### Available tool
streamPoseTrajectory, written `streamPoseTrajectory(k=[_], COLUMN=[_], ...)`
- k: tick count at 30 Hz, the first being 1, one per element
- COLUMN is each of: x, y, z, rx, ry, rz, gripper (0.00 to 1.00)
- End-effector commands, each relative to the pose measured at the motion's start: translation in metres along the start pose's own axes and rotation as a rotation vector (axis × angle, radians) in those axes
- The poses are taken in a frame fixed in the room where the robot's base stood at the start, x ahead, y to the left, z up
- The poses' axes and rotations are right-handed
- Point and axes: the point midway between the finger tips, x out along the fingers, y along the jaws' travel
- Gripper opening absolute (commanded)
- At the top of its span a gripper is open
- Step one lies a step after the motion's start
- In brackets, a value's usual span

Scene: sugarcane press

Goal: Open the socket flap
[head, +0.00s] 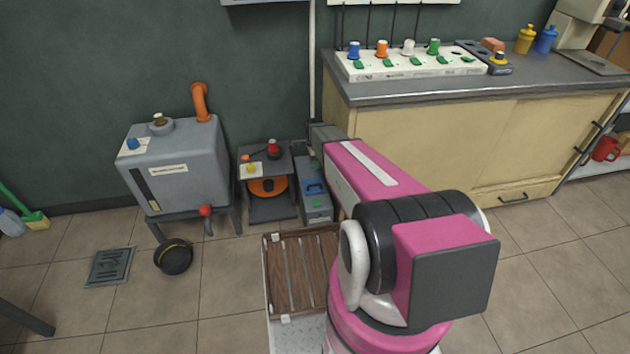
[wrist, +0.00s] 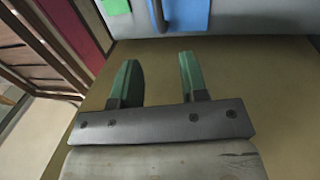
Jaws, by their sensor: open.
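A grey box (head: 315,208) stands on the floor in the head view, with a blue flap-like part (head: 314,187) on it, which looks like the socket flap. In the wrist view a blue panel (wrist: 188,14) shows at the top edge on a light grey face (wrist: 245,20), cut off by the frame. A dark bar runs along its left side. My gripper (wrist: 157,62) is open, its two green fingers apart with nothing between them. The fingertips point towards the blue panel, with a visible gap before it. Whether the flap is closed is unclear.
A low stand (head: 270,207) with a red knob and orange disc is left of the grey box. A grey tank (head: 178,165) stands farther left. A slatted wooden rack (head: 292,272) is in front. A counter cabinet (head: 430,150) is at the right.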

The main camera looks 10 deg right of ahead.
Motion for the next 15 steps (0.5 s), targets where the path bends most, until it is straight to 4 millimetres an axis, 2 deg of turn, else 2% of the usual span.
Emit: streamPoseTrajectory(k=[5,15], x=[0.018,0.077], y=[0.000,0.000], z=[0.000,0.000], rx=[0.002,0.001], ry=[0.000,0.000], rz=[0.001,0.001], gripper=[0.40,0.40])
